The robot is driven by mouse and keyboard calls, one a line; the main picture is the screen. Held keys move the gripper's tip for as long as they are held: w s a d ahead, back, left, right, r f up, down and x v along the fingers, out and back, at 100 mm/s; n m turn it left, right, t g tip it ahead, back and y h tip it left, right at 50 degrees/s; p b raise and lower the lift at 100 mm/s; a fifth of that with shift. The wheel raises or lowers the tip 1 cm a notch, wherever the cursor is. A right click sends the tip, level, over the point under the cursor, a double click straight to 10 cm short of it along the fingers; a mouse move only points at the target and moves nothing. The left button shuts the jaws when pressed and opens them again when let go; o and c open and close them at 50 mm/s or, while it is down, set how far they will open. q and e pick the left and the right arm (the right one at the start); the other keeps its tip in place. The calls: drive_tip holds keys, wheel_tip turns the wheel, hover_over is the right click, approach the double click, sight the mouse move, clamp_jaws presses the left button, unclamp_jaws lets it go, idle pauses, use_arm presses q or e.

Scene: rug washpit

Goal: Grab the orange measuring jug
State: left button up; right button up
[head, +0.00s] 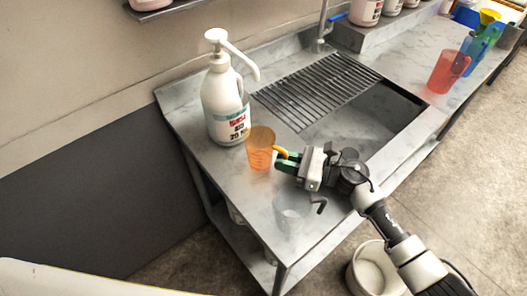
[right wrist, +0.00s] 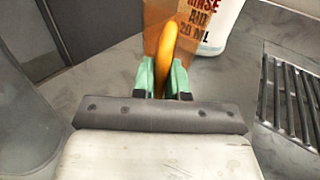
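The orange measuring jug (head: 261,148) is see-through and stands upright on the grey counter, close in front of a white pump bottle. My right gripper (head: 283,158) reaches it from the right, at the handle side. In the right wrist view, the jug's orange handle (right wrist: 165,60) stands between the green fingertips of my right gripper (right wrist: 164,75). The fingers are close together, one against each side of the handle. The jug's body (right wrist: 158,25) shows only in part there. My left gripper is not in view.
The white pump bottle (head: 226,105) stands just behind the jug. A clear jug (head: 292,212) stands near the counter's front edge. A slatted drain rack (head: 315,90) and sink lie to the right. A red jug (head: 448,72) stands farther right. A white bucket (head: 374,268) is on the floor.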

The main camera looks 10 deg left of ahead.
clamp_jaws()
drive_tip(key=shift+r, duration=0.15)
drive_tip(key=shift+r, duration=1.1)
drive_tip(key=shift+s+d+r+b, duration=0.1)
drive_tip(key=shift+d+r+b, duration=0.1)
drive_tip(key=shift+r+b, duration=0.45)
drive_tip(key=s+d+r+b, duration=0.2)
drive_tip(key=s+d+r, duration=0.4)
drive_tip(key=d, duration=0.3)
drive_tip(key=shift+s+r, duration=0.35)
drive_tip(key=shift+r, duration=0.2)
